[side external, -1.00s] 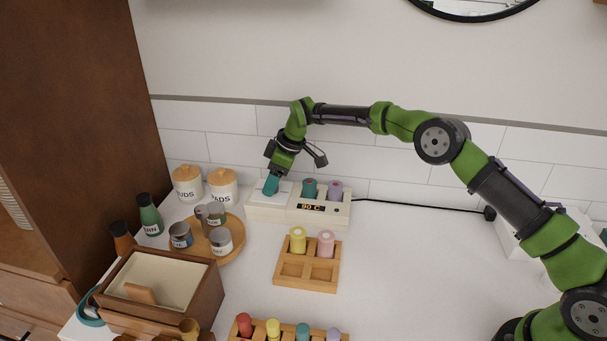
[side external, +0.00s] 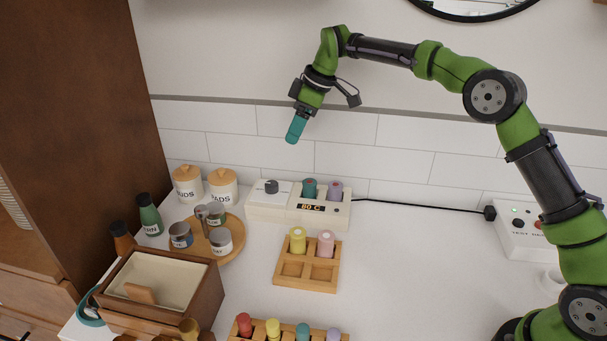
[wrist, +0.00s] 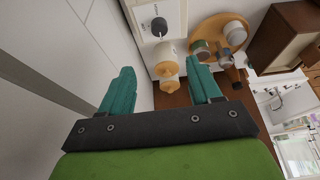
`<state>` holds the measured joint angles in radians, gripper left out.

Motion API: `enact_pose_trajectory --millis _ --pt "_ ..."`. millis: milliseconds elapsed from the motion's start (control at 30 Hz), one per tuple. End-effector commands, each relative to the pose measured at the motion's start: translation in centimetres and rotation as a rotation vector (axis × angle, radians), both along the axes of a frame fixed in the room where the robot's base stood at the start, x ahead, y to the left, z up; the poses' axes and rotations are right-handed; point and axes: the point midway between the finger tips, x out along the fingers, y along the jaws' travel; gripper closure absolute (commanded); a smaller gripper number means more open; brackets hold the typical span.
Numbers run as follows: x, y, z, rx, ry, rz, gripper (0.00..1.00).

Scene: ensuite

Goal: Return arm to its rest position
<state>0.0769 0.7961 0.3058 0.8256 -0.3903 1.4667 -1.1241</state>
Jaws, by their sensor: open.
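My gripper (side external: 296,130) has teal fingers and hangs in the air above the white heater box (side external: 268,207), well clear of it. In the wrist view my gripper (wrist: 160,95) has its two teal fingers spread apart with nothing between them. The heater box has a dark round knob (side external: 271,186) on its left part and a display reading about 80 C. A teal roll (side external: 309,188) and a purple roll (side external: 335,190) stand in its right part.
A wooden rack (side external: 307,275) holds a yellow and a pink roll. A round wooden tray (side external: 232,246) with small jars, two lidded canisters (side external: 188,184) and a wooden box (side external: 212,295) stand left. A white switch box (side external: 522,232) stands right. The wall is close behind.

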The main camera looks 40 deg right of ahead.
Motion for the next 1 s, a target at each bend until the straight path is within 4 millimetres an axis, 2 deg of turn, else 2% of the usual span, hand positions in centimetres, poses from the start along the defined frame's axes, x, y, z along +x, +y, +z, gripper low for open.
enact_pose_trajectory --millis 367,467,567,667,767,1000 --pt "0.2 -0.1 0.0 0.011 0.004 -0.043 0.37" --pt "-0.4 0.3 -2.1 0.033 0.060 -0.133 0.37" --pt "-2.4 0.5 -2.4 0.044 0.102 -0.240 0.37" --pt "-5.2 0.4 -1.6 0.051 0.123 -0.351 0.37" --pt "-8.7 0.0 -0.3 0.062 0.130 -0.470 0.37" --pt "-18.6 -2.0 2.1 0.127 0.114 -0.762 0.37"
